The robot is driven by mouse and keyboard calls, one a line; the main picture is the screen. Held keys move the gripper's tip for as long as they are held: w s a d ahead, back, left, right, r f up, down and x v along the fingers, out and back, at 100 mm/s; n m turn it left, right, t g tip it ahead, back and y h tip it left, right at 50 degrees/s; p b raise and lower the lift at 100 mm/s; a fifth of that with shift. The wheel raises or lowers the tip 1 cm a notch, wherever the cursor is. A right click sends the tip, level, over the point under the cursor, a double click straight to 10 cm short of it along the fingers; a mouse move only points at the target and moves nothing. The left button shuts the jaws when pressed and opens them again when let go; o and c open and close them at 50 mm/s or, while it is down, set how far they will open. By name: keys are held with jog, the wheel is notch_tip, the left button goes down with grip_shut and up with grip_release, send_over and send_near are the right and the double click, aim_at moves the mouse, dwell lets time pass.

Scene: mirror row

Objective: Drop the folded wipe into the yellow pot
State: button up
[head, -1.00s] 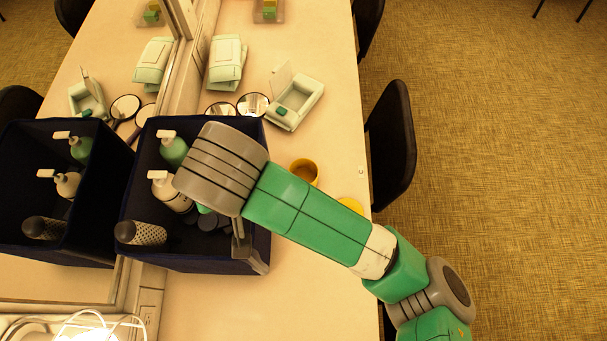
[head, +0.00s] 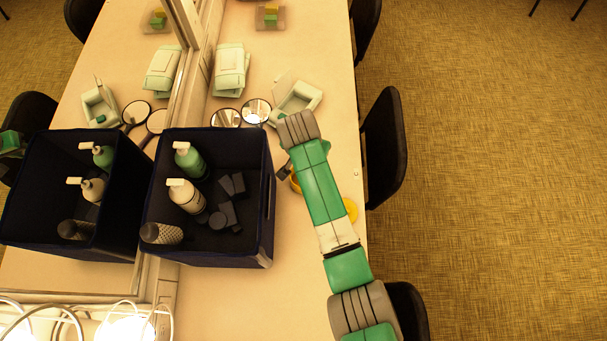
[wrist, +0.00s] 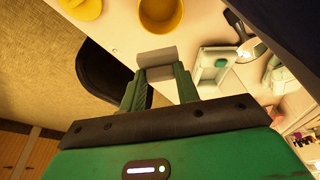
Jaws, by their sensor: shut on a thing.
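The yellow pot (head: 295,184) stands on the counter, partly hidden behind my arm in the head view. Its open round mouth shows at the top of the wrist view (wrist: 160,14). My gripper (wrist: 157,76) is shut on a small grey flat-sided piece, which I take to be the folded wipe (wrist: 156,56). The wipe sticks out past both fingertips and shows apart from the pot's rim in the wrist view. In the head view the gripper is mostly hidden under my wrist, close to the pot; its exact height above the pot cannot be told.
A dark blue bin (head: 265,215) with bottles, a brush and grey pieces stands left of my arm. A yellow lid (head: 350,210) lies near the counter's right edge. A pale open case (head: 298,98) and round hand mirrors (head: 256,111) lie beyond. The wall mirror repeats these things.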

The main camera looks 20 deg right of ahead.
notch_tip(320, 180, down, 6)
jog(key=b, duration=0.6)
jog(key=o, duration=1)
jog(key=shift+o, duration=0.2)
jog(key=v, duration=0.7)
jog(key=shift+r, duration=0.35)
jog(key=shift+s+a, duration=0.1)
jog(key=shift+s, duration=0.05)
